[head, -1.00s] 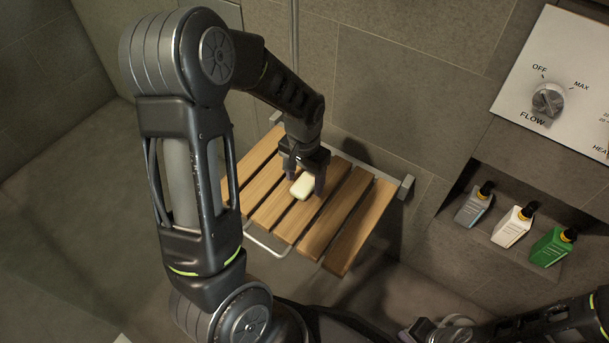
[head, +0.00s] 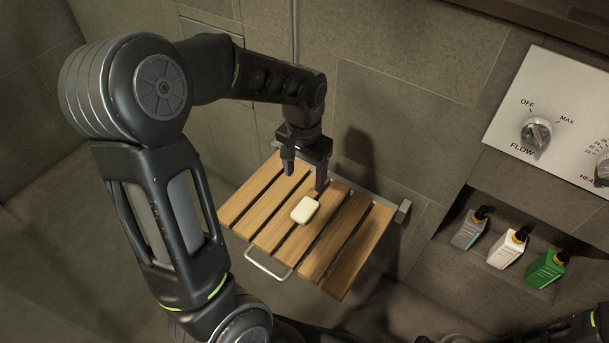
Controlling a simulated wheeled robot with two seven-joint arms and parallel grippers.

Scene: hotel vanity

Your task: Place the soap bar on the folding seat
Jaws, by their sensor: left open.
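The soap bar (head: 305,210) is a small cream-white block. It lies on the wooden slats of the folding seat (head: 343,248), near the middle. The seat is fixed to the wall at its back edge and folded down flat. My left gripper (head: 304,182) is open and empty, above and behind the soap in the picture, with its two fingers apart and clear of the bar. Of my right arm only a dark part shows at the bottom right corner; its gripper is not in view.
A wall niche at the right holds a grey bottle (head: 469,229), a white bottle (head: 508,247) and a green bottle (head: 545,270). A control panel with a flow knob (head: 536,131) is on the wall above. A metal rail (head: 268,264) shows at the seat's front.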

